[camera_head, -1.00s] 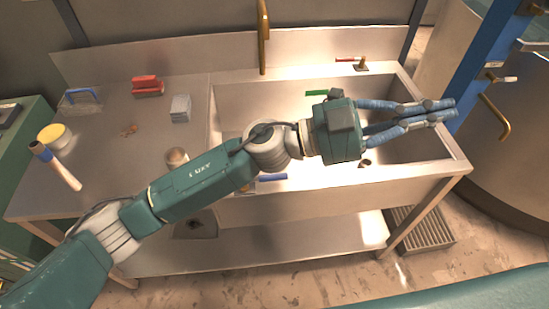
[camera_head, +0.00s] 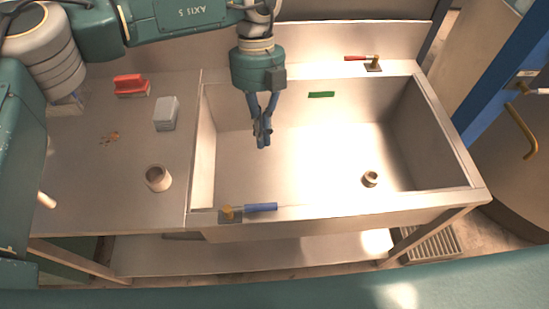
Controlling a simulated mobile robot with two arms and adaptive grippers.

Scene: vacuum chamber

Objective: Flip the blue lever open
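The blue lever (camera_head: 261,207) lies on the front rim of the sink, pointing right from its brass valve (camera_head: 229,212). My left gripper (camera_head: 262,143) hangs above the sink basin, pointing down, behind the lever and apart from it. Its blue fingers are close together at the tips, with nothing seen between them; whether they are fully shut is hard to tell from this angle. My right gripper is not in view.
The steel sink (camera_head: 455,150) has a drain piece (camera_head: 370,179) in its basin. A red lever (camera_head: 357,58) sits on the back rim. A green strip (camera_head: 321,95) is on the basin's back wall.

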